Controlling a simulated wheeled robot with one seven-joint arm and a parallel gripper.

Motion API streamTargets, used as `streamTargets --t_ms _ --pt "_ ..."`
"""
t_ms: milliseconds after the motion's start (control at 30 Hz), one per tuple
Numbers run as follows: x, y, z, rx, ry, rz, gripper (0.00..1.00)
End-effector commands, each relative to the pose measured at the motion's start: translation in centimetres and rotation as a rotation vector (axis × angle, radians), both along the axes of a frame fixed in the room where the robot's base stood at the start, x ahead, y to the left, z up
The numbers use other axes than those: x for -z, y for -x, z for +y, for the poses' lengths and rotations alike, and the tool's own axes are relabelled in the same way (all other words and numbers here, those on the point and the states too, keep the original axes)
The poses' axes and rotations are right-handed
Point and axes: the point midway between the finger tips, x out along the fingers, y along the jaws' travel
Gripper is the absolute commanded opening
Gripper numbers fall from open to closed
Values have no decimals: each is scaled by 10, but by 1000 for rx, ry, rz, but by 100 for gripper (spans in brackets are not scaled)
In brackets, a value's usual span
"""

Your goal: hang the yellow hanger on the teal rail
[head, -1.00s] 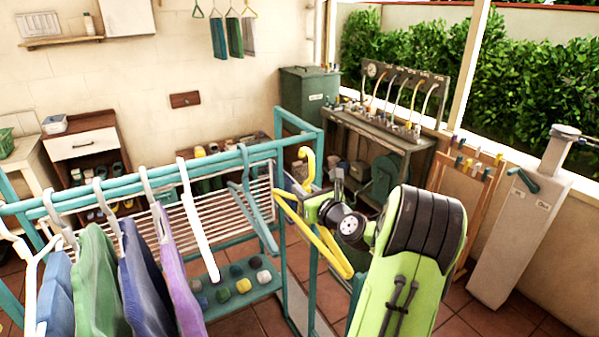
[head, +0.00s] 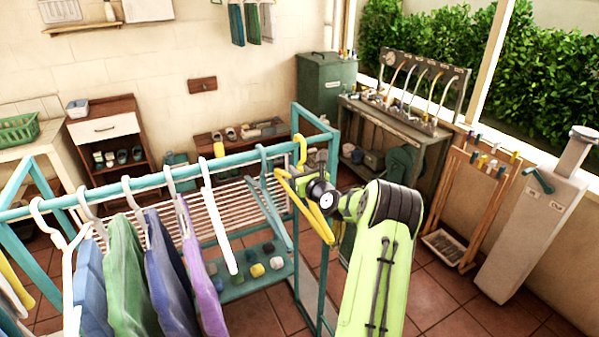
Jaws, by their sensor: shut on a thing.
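The yellow hanger (head: 320,222) is upright, with its hook (head: 302,148) at the top. My gripper (head: 308,188) is shut on it just below the hook; the fingertips are partly hidden by the wrist. The teal rail (head: 100,191) runs from the left edge to the rack's right end post. The yellow hook is at the height of the rail's right end, close to the post; I cannot tell whether it touches the rail.
A grey-blue hanger (head: 272,205) hangs on the rail just left of mine. Further left are a white hanger (head: 218,222) and purple (head: 203,275), navy (head: 168,285), green (head: 130,285) and blue (head: 92,290) garments.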

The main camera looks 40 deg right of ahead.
Motion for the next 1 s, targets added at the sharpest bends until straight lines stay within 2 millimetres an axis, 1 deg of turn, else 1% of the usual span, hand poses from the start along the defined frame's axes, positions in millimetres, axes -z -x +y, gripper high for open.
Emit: streamTargets --t_ms 167,600,767,1000 --pt "0 -5 -1 -1 1 -2 0" --pt "-1 -37 -11 -2 2 -3 0" --pt "-1 -42 -13 0 1 -1 0" --pt "0 -43 -13 0 0 -1 0"
